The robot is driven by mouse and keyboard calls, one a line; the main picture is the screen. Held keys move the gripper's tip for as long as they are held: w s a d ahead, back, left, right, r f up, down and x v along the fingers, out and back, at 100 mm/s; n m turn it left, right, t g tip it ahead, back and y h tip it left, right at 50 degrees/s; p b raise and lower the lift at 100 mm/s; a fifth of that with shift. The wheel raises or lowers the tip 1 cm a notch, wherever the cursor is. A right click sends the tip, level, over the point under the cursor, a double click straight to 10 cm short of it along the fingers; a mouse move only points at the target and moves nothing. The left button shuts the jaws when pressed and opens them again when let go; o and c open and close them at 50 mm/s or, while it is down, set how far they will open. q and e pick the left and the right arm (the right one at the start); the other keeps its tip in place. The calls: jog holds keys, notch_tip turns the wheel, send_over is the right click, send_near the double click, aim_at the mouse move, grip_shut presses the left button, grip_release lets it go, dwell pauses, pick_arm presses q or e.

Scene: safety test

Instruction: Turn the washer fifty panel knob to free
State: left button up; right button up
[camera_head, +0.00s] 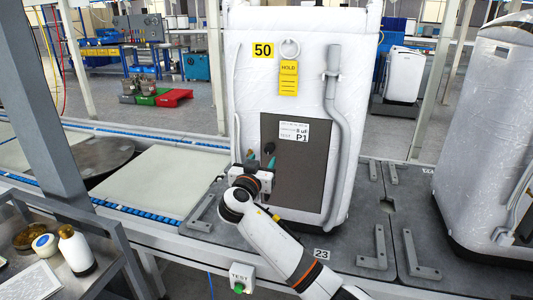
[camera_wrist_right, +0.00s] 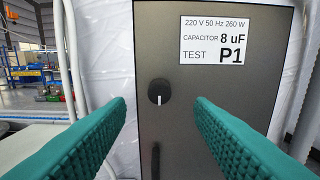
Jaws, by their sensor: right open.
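The washer with the yellow 50 label (camera_head: 263,50) stands upright in the middle of the head view, wrapped in white film. A yellow HOLD tag (camera_head: 289,77) hangs on it. Its dark panel (camera_head: 312,180) carries a white P1 label (camera_wrist_right: 229,38). In the right wrist view, a round black knob (camera_wrist_right: 158,91) sits on the panel's left part, its white mark pointing down. My right gripper (camera_head: 261,159) is open before the panel, its green fingers on either side of the knob in the wrist view, apart from it. My left gripper is not in view.
A dark vertical handle (camera_wrist_right: 155,160) is below the knob. A grey hose (camera_head: 335,130) runs down the washer's right side. Metal brackets (camera_head: 376,248) lie on the deck. Another wrapped washer (camera_head: 490,130) stands at right. A green TEST button (camera_head: 240,287) is at the front edge.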

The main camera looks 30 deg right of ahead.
aim_at(268, 151)
jog(key=x, duration=0.5)
jog(key=shift+w+d, duration=0.25)
jog(key=c, duration=1)
